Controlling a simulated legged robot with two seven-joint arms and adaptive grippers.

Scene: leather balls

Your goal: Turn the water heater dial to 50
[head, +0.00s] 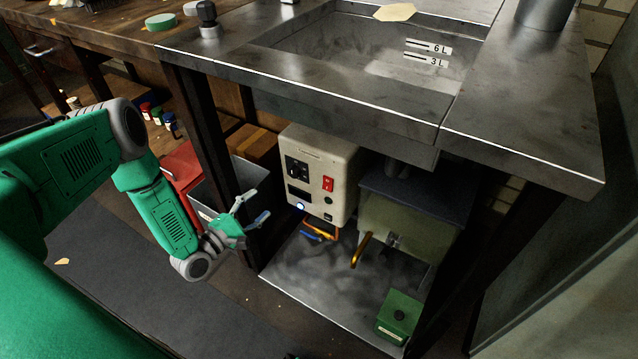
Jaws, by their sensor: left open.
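The water heater (325,160) is a cream box under the metal sink bench. Its front has a black dial (297,168) at the upper left, a dark display strip below it, a red switch (328,184) and a lit round button (301,206). The dial's numbers are too small to read. My left gripper (258,207) is open and empty, to the left of and lower than the dial, apart from the heater. The right gripper is not in view.
The steel sink (380,62) with 6L and 3L marks overhangs the heater. A bench leg (213,140) and grey bin (222,193) stand near my left gripper. A greenish tank (405,225) and green box (398,317) are to the right.

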